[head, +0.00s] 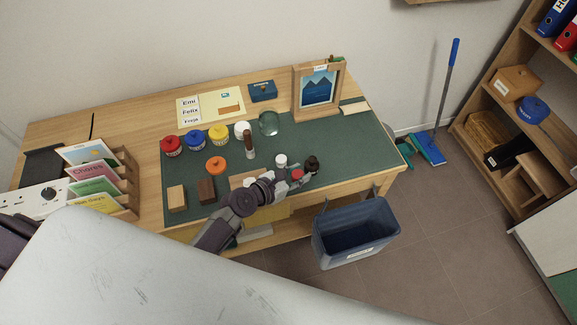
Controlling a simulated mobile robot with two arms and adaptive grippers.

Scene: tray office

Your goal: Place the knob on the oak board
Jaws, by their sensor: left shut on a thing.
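My left gripper (306,170) reaches in over the front of the green mat and is shut on a small dark rounded thing (313,162), which looks like the knob. The fingers and my wrist hide part of it, and the gap beneath it cannot be judged. A pale wooden board (243,179), likely the oak board, lies on the mat left of the gripper, partly hidden behind my arm. My right gripper is not in view.
A white cylinder (281,160) stands close behind the gripper. A dark-handled stamp (249,145), an orange jar (216,167) and two wooden blocks (177,198) stand further left. A framed picture (318,88) stands at the back. A blue bin (357,232) is below the desk's front edge.

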